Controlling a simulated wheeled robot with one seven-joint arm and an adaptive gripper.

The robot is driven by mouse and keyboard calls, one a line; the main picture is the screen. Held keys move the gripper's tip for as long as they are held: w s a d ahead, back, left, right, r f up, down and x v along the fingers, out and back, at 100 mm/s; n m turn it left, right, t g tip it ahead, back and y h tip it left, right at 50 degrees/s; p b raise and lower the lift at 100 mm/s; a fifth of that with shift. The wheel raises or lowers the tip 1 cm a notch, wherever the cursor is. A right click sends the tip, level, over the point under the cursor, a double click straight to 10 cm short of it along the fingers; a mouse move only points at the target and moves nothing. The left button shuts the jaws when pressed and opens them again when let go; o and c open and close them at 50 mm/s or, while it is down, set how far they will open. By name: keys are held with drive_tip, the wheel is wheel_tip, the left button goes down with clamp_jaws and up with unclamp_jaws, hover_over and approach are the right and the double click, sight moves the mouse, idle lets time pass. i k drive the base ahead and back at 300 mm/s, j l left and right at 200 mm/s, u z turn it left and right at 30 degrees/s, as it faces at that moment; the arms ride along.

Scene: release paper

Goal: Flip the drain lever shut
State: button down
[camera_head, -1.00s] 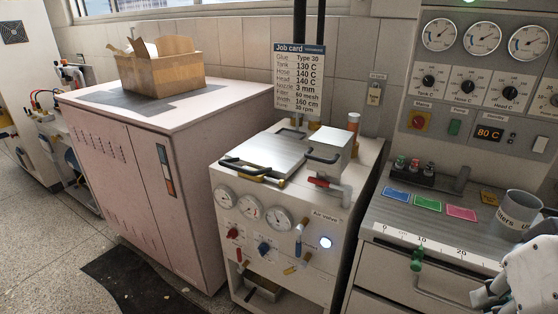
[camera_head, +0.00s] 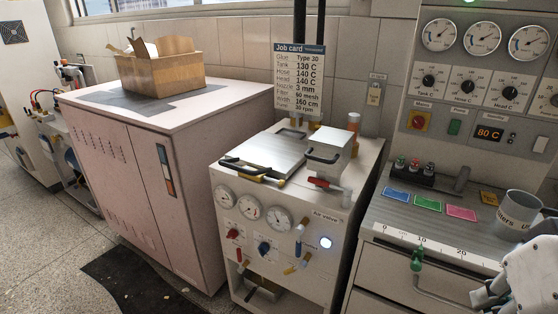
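I cannot tell for certain which lever is the drain lever; no drain label is readable. The white glue unit (camera_head: 330,230) has several levers on its front: a small yellow lever (camera_head: 290,269) low down, a blue lever (camera_head: 298,246) above it, a red knob (camera_head: 233,233) and a blue knob (camera_head: 264,248). A red-handled lever (camera_head: 319,183) sits on a grey pipe at the top right. My gripper (camera_head: 484,297) shows only partly at the lower right edge, well right of the unit and apart from these levers. Its fingers are too cut off to read.
A dark mat (camera_head: 135,280) lies on the open floor.

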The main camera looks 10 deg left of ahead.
sight(240, 260)
drive_tip(key=j+u, duration=0.15)
drive_tip(key=u, duration=0.25)
drive_tip(key=i+j+u, duration=0.15)
drive_tip(key=u, duration=0.25)
drive_tip(key=i, duration=0.5)
drive_tip(key=i+z, duration=0.2)
drive_tip(key=z, duration=0.4)
drive_tip(key=l+u, duration=0.1)
drive_tip(key=u, duration=0.4)
drive_tip(key=i+l+u, duration=0.1)
drive_tip(key=u, duration=0.4)
drive_tip(key=l+u, duration=0.15)
drive_tip(key=u, duration=0.35)
drive_tip(key=l+u, duration=0.1)
drive_tip(key=u, duration=0.4)
